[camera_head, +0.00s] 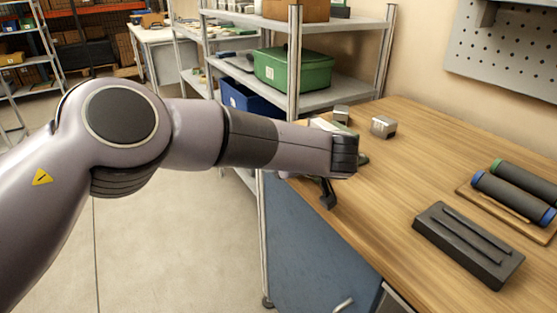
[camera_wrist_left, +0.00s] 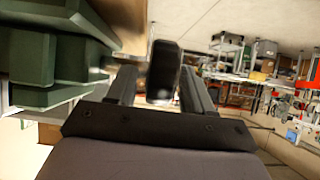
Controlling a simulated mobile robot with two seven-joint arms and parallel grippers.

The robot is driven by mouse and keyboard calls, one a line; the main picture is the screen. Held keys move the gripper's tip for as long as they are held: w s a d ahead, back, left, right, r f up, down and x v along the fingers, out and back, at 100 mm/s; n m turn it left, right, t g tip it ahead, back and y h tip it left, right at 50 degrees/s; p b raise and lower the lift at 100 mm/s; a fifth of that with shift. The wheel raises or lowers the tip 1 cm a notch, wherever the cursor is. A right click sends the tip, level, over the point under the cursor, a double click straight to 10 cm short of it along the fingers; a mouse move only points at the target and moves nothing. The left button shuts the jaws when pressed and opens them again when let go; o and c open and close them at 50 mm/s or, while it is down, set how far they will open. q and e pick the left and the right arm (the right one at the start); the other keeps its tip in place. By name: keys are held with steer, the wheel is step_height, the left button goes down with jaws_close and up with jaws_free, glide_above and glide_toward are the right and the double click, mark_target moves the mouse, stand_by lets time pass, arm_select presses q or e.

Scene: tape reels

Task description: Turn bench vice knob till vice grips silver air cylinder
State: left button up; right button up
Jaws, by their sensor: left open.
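The green bench vice (camera_wrist_left: 55,65) fills the left of the left wrist view. Its dark round knob (camera_wrist_left: 164,72) sticks out between the two fingers of my left gripper (camera_wrist_left: 157,80). The fingers are open, one on each side of the knob; I cannot tell whether they touch it. In the head view my left arm reaches to the bench's left edge and hides most of the vice. A dark finger of the left gripper (camera_head: 328,194) shows below the wrist there. I cannot make out the silver air cylinder in either view. My right gripper is out of view.
Small grey metal blocks (camera_head: 383,127) stand on the wooden bench (camera_head: 430,140) behind my wrist. Shelves with a green bin (camera_head: 293,68) stand behind. The middle of the bench is clear.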

arm_select(q)
steer(key=v, duration=0.6)
steer(key=shift+s, duration=0.2)
steer(key=shift+d+r, duration=0.1)
